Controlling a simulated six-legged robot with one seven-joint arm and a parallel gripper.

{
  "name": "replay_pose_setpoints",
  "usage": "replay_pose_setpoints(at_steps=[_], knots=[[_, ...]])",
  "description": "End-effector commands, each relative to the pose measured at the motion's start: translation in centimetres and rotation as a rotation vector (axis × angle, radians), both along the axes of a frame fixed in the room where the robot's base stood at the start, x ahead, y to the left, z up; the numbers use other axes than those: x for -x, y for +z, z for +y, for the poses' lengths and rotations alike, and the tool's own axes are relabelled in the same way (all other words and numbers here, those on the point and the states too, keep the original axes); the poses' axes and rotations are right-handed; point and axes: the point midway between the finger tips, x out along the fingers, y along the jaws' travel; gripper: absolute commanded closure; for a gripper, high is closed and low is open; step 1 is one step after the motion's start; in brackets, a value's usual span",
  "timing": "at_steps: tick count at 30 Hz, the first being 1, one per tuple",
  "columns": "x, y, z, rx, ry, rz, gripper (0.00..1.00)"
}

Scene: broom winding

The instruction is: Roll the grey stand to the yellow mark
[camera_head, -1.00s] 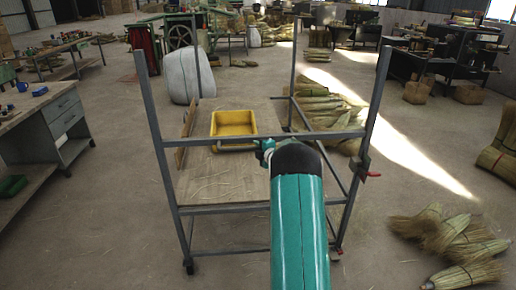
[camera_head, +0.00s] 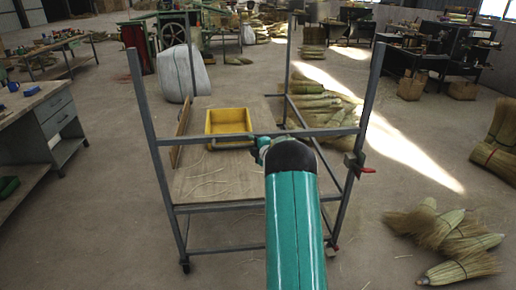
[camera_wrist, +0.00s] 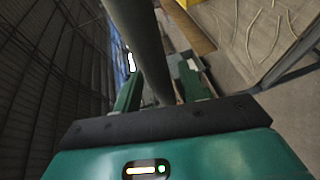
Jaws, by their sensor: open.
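The grey stand (camera_head: 165,170) is an upright metal frame on castors, with a wooden shelf (camera_head: 215,185) low inside it. It stands straight ahead in the head view. A yellow bin (camera_head: 228,121) sits on the shelf. My gripper (camera_head: 262,146) is at the stand's near crossbar, and my arm partly hides it. In the wrist view, my gripper (camera_wrist: 162,85) is open, with its fingers on either side of a grey bar (camera_wrist: 143,45) of the stand. I cannot tell whether the fingers touch the bar. I see no yellow mark on the floor.
A workbench with drawers (camera_head: 58,115) stands at the left. A white sack (camera_head: 182,75) is behind the stand. Broom heads lie behind the stand's right side (camera_head: 315,100) and on the floor at the right (camera_head: 445,240). A red-handled clamp (camera_head: 358,168) sits on the right post. Floor between is bare.

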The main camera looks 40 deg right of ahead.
Motion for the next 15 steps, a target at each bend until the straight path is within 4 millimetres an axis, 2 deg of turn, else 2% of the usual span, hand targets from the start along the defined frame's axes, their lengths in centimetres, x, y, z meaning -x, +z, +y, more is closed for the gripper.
replay_pose_setpoints(at_steps=[5,15], knots=[[2.1,0.5,0.3,0.001,-0.002,0.0,0.59],[9.3,1.8,1.8,0.001,-0.003,-0.001,0.59]])
